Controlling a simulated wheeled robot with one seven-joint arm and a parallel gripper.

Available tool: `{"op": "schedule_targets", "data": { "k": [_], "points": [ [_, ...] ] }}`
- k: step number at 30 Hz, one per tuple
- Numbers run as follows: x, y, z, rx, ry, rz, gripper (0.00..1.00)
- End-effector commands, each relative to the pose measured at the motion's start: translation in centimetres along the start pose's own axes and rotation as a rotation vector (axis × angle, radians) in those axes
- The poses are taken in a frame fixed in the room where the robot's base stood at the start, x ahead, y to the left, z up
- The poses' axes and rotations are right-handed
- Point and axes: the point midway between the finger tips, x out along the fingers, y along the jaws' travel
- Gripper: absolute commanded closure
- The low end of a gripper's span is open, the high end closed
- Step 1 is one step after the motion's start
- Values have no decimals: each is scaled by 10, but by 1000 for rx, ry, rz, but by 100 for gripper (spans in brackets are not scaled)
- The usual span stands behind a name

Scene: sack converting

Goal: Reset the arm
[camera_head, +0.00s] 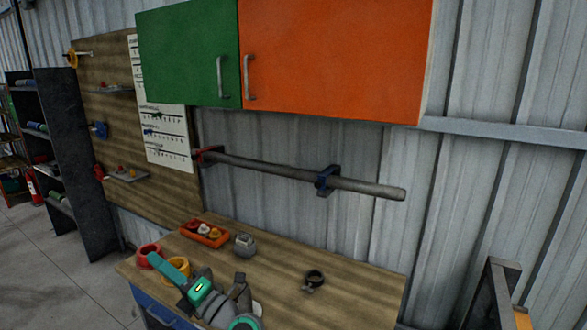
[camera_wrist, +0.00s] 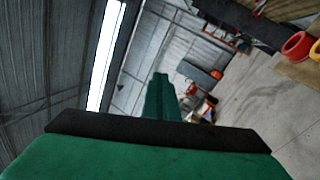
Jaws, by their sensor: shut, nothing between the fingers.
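My arm shows at the bottom of the head view, in front of and over the left part of the wooden workbench (camera_head: 330,290). My gripper (camera_head: 153,259) is green and points up and to the left, near the red and yellow rings. In the wrist view my gripper (camera_wrist: 160,78) shows as a narrow green shape beyond a black bar, with its fingers together and nothing held. The wrist view looks out over the hall, tilted, with the roof and a bright strip at left.
On the bench are a red ring (camera_head: 147,250), a yellow ring (camera_head: 176,268), an orange tray (camera_head: 190,233), a small grey object (camera_head: 244,245) and a black ring (camera_head: 315,277). A bar (camera_head: 290,171) is mounted on the wall below green (camera_head: 185,60) and orange (camera_head: 340,60) cabinets.

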Motion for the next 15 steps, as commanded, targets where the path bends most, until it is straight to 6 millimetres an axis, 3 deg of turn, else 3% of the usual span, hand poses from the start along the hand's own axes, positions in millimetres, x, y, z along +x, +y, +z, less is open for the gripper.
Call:
{"op": "schedule_targets", "data": {
  "k": [3, 15],
  "points": [
    [-28, -9, -20, 130, -51, 65, 100],
    [-131, -32, -66, 517, -274, 240, 100]
  ]
}}
